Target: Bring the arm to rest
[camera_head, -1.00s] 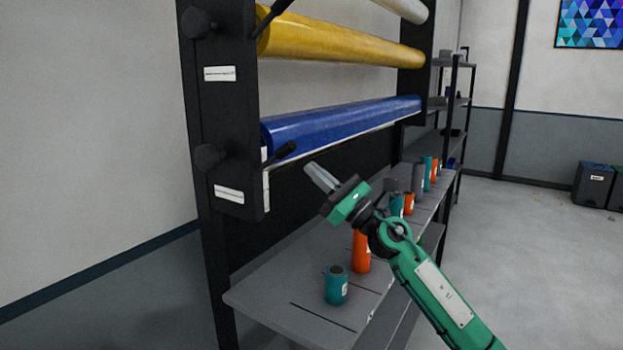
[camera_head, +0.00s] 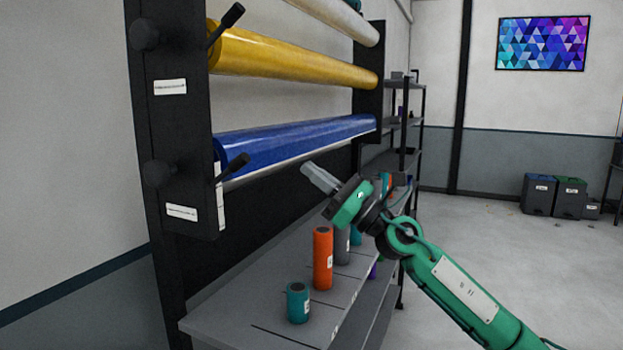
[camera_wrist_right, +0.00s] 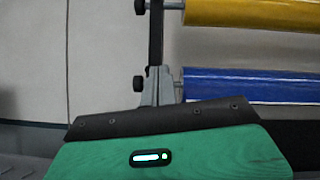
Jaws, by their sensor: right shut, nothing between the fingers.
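My right arm, green, comes in from the lower right in the head view. Its gripper (camera_head: 318,177) is shut and empty, pointing up and left in front of the rack. The grey fingers also show in the right wrist view (camera_wrist_right: 158,86), pressed together above the green housing. In the head view the fingertips overlap the area just below the blue roll (camera_head: 295,142), with no visible grip on it. My left gripper is not in view.
A black rack holds a yellow roll (camera_head: 290,55) above the blue one. On the grey shelf (camera_head: 215,315) below stand a teal can (camera_head: 298,303), an orange can (camera_head: 322,258) and others partly hidden by my arm. Dark bins (camera_head: 540,194) stand far right.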

